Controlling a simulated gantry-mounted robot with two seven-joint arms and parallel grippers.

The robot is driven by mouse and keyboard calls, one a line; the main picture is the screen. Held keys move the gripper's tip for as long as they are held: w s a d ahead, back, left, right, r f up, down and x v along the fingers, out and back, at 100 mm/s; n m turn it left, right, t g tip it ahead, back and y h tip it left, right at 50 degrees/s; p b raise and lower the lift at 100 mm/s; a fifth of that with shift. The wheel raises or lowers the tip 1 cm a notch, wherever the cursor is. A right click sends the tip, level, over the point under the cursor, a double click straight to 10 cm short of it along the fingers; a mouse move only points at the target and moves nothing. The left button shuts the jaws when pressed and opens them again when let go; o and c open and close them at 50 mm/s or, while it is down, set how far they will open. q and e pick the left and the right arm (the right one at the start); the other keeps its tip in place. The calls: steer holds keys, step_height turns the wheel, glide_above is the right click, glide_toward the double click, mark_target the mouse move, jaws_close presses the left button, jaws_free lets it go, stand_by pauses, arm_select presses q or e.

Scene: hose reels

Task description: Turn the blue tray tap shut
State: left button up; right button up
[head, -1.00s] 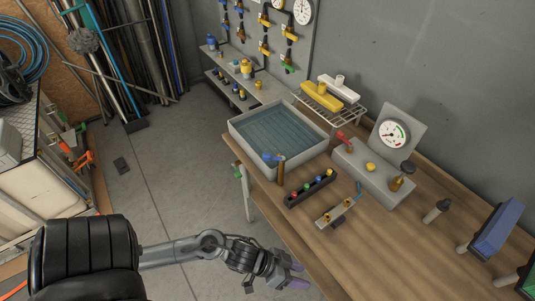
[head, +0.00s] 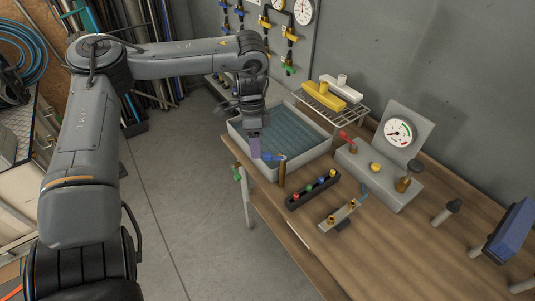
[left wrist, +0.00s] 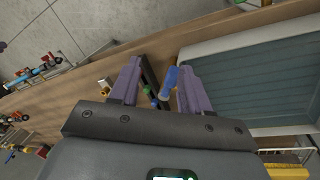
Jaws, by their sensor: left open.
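The blue tray tap is a blue lever (head: 273,157) on an upright brass post (head: 282,174). It stands at the near corner of the grey tray (head: 298,163) on the bench. My left gripper (head: 255,150) points down over the tray's near edge, just left of the lever. In the left wrist view the purple fingers (left wrist: 160,70) are open, and the blue lever (left wrist: 169,80) shows between them, closer to the right finger. I cannot tell whether a finger touches it. My right gripper is not in view.
A black strip with coloured knobs (head: 313,189) lies right of the tap, with a small brass-fitted manifold (head: 343,213) beyond it. A gauge block (head: 377,172) with a red lever stands further right. A wire rack (head: 340,101) sits behind the tray. The floor left of the bench is clear.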

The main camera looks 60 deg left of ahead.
mark_target(267, 153)
arm_select(q)
steer(key=w+r+m+y, duration=0.1)
steer(key=w+r+y, duration=0.1)
steer(key=w+r, duration=0.3)
steer(key=shift+t, duration=0.3)
steer(key=shift+s+d+f+b, duration=0.1)
steer(key=shift+s+f+b, duration=0.25)
steer(key=shift+f, duration=1.25)
steer(key=shift+s+d+f+b, duration=0.1)
steer(key=shift+f+b, duration=0.35)
steer(key=shift+f, duration=1.1)
steer(key=shift+s+d+f+b, duration=0.1)
steer(key=shift+s+f+b, duration=0.25)
steer(key=shift+f, duration=1.25)
steer(key=shift+w, duration=0.1)
steer(key=shift+c, duration=0.2)
jaws_close()
